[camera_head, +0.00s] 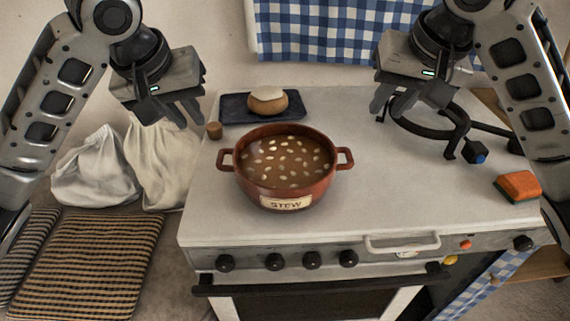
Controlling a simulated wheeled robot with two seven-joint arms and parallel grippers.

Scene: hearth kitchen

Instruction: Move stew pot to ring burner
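The stew pot (286,196) is a reddish-brown round pot with two side handles and a "STEW" label, full of brown stew with pale bits. It stands upright on the white stove top, left of the middle. The ring burner (458,125) is a black ring frame with a blue-tipped knob at the back right of the stove, partly behind my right gripper. My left gripper (170,112) hangs above and left of the pot, apart from it. My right gripper (385,103) hangs above and right of the pot, near the ring burner. Both look empty, with fingers apart.
A dark tray (234,110) with a bread roll (267,100) lies behind the pot. A small brown cup (214,130) stands at the left edge. An orange-green sponge (518,186) lies at the right. The stove top (400,190) between pot and sponge is clear.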

